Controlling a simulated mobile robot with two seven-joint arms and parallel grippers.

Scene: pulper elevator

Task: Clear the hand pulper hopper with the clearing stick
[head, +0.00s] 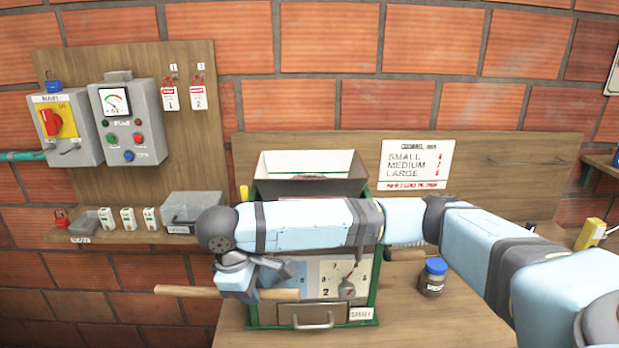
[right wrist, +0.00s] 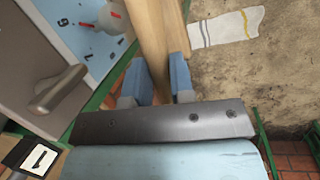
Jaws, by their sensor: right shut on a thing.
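The hand pulper stands on the table with its green frame (head: 377,285), a dial plate (head: 345,270) and an open pale hopper (head: 310,188) on top. A small patch of something dark and reddish shows inside the hopper. The clearing stick (head: 185,290), a long wooden rod, lies nearly level across the pulper's front, its left end sticking out past the frame. My right gripper (head: 238,285) is shut around the stick in front of the pulper. The stick (right wrist: 155,40) also shows between the blue fingers (right wrist: 156,82) in the right wrist view. My left gripper is out of view.
A board at left carries a switch box (head: 68,125), a gauge box (head: 128,120) and red tags. A blue-lidded jar (head: 432,277) stands on the table right of the pulper. A striped white cloth (right wrist: 225,27) lies on a brown surface.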

